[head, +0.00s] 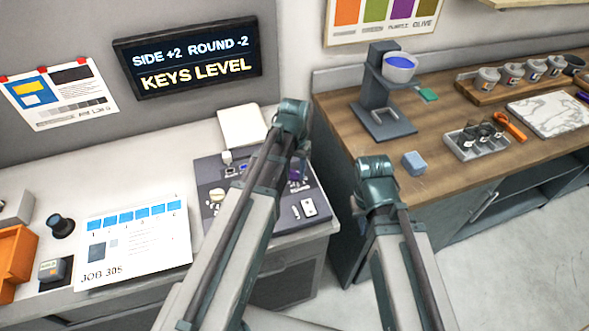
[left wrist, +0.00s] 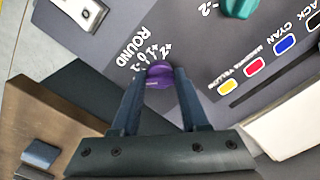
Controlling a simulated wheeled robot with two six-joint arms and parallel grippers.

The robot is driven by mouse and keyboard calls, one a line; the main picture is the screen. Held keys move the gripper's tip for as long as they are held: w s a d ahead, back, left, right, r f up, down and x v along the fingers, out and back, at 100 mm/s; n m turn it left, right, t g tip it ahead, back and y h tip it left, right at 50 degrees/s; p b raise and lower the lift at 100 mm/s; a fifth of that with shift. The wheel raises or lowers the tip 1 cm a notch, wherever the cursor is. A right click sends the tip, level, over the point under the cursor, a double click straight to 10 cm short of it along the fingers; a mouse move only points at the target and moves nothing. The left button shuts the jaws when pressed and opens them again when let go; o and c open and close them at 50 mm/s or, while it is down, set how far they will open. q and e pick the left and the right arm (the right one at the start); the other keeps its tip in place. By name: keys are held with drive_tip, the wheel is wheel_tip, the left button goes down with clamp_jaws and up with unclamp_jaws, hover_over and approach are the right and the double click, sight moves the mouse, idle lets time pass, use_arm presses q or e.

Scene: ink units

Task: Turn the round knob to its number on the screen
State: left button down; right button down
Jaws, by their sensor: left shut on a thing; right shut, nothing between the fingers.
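The screen (head: 190,55) on the back wall reads "SIDE +2 ROUND -2" and "KEYS LEVEL". The round knob is purple and sits on the dark control panel (head: 285,218). In the left wrist view the knob (left wrist: 160,76) is between my left fingertips, next to the white word ROUND and its number scale. My left gripper (left wrist: 158,82) is shut on it. I cannot tell which number it points to. In the head view my left arm hides part of the panel. My right gripper (head: 359,208) is shut and empty, away from the panel, in front of the wooden counter.
A teal knob (left wrist: 238,6) and coloured key labels (left wrist: 255,68) are on the panel. A JOB 305 sheet (head: 135,240) lies left of it. The wooden counter (head: 440,130) to the right carries a cup stand (head: 380,95), a blue block (head: 414,163) and a tray (head: 480,142).

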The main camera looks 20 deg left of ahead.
sight(295, 172)
use_arm(q)
drive_tip(key=shift+n, duration=1)
drive_tip(key=shift+c, duration=2.1)
unclamp_jaws()
drive_tip(key=shift+r, duration=0.15)
wheel_tip(295, 172, up, 14)
drive_tip(key=p, duration=1.4)
drive_tip(key=shift+f, duration=0.2)
